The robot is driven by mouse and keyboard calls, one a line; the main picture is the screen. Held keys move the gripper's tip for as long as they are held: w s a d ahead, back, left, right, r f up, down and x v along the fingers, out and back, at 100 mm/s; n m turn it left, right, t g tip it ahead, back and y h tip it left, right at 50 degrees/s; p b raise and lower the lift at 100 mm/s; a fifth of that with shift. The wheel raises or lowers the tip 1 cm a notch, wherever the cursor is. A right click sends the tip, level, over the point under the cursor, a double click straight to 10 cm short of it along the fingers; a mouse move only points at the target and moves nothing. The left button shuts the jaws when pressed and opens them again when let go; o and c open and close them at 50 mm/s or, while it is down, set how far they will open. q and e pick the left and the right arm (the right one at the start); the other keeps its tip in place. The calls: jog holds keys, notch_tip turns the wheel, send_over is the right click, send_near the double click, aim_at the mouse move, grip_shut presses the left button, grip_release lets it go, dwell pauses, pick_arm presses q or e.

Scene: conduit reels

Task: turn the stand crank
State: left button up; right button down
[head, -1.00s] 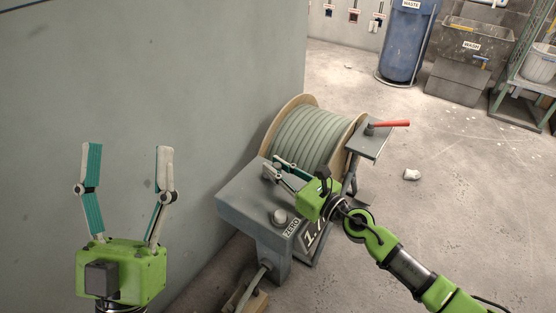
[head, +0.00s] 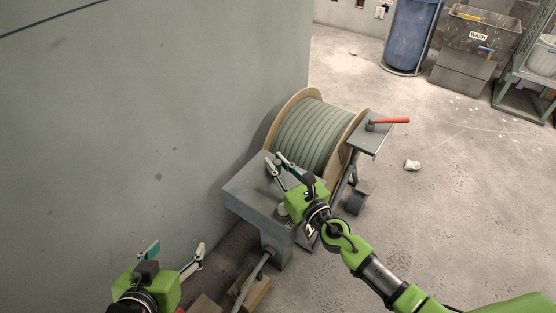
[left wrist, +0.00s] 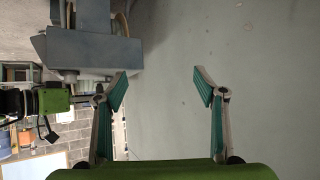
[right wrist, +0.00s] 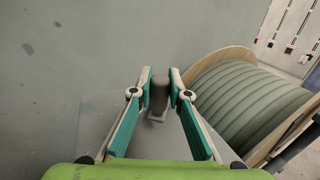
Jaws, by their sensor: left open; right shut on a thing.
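The grey stand (head: 250,187) stands beside the wall, in front of a reel of grey-green conduit (head: 312,133). My right gripper (head: 275,158) is over the stand's back part, close to the reel. In the right wrist view it is shut on a grey upright knob (right wrist: 158,95), which looks like the crank handle. The crank's arm below it is mostly hidden. My left gripper (head: 176,256) is low at the left in the head view, apart from the stand. It is open and empty in the left wrist view (left wrist: 160,76).
A side plate (head: 374,140) with a red lever (head: 390,121) stands right of the reel. The wall (head: 150,110) is close on the left. Wooden blocks (head: 255,293) lie below the stand. A white scrap (head: 412,165) lies on open floor to the right.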

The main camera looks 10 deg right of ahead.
pick_arm(q)
jog(key=shift+s+a+f+g, duration=0.25)
jog(key=shift+s+f+g, duration=0.2)
jog(key=shift+s+f, duration=0.2)
jog(key=shift+s+a+f+g, duration=0.2)
jog(key=shift+s+f+g, duration=0.3)
jog(key=shift+s, duration=0.1)
pick_arm(e)
jog(key=shift+a, duration=0.15)
jog(key=c, duration=1.9)
grip_release()
jog(key=v, duration=1.2)
jog(key=shift+a, duration=0.1)
